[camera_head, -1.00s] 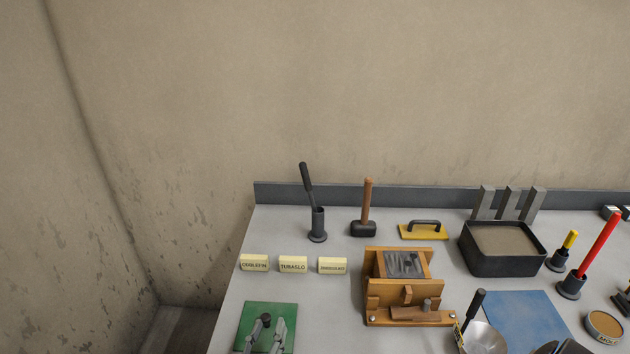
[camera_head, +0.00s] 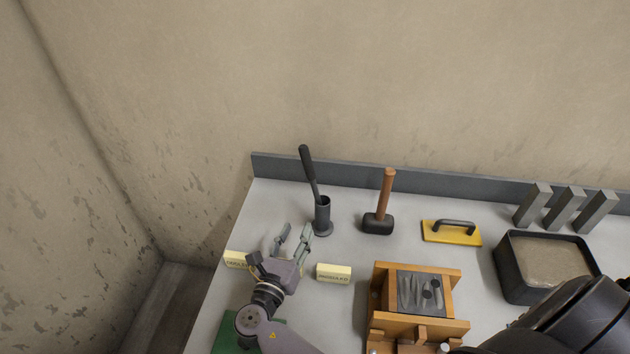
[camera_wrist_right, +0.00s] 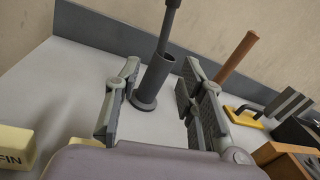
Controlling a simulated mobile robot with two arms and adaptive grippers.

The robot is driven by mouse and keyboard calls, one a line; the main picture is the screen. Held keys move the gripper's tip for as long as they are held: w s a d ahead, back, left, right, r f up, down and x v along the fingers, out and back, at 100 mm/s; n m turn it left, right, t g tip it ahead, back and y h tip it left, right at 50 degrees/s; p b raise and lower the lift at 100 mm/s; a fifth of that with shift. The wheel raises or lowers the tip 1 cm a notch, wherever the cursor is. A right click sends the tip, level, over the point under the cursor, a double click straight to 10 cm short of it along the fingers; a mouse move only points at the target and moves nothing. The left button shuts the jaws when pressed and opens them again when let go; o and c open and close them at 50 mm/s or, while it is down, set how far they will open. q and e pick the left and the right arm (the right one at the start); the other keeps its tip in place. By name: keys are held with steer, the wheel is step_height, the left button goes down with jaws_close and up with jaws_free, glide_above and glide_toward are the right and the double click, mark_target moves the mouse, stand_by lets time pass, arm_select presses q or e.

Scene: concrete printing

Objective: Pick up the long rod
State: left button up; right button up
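A long dark rod (camera_head: 307,168) with a thicker grip end stands tilted in a small dark cylindrical holder (camera_head: 323,215) near the back left of the bench. My right gripper (camera_head: 294,234) is open and empty, just in front and to the left of the holder. In the right wrist view, my right gripper (camera_wrist_right: 154,98) has its fingers spread, with the holder (camera_wrist_right: 154,83) and the lower rod (camera_wrist_right: 167,27) showing between and beyond them. The rod's top is cut off in that view. My left gripper is not in view.
A mallet (camera_head: 386,200) stands right of the holder, then a yellow float (camera_head: 451,233) and a sand-filled black tray (camera_head: 508,272). A wooden mould (camera_head: 387,326) is in front. Cream label blocks (camera_head: 334,273) lie near the gripper. A raised edge (camera_head: 400,178) runs behind.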

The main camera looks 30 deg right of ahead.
steer(key=b, duration=0.1)
glide_toward(314, 193)
steer(key=w+d+f, duration=0.1)
steer(key=w+d, duration=0.1)
steer(key=x, duration=0.2)
steer(key=b+x, duration=0.1)
steer(key=x, duration=0.2)
steer(key=b+x, duration=0.1)
steer(key=x, duration=0.2)
steer(key=shift+d+r, duration=0.1)
steer(key=shift+r, duration=0.3)
steer(key=shift+s, duration=0.1)
steer(key=shift+c, duration=1.4)
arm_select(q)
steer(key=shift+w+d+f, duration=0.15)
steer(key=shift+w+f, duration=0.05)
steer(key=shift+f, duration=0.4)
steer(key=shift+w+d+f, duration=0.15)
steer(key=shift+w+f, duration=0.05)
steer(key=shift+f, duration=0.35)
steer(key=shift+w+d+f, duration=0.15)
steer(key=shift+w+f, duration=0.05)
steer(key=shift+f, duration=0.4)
arm_select(e)
jaws_close()
steer(key=shift+r, duration=0.1)
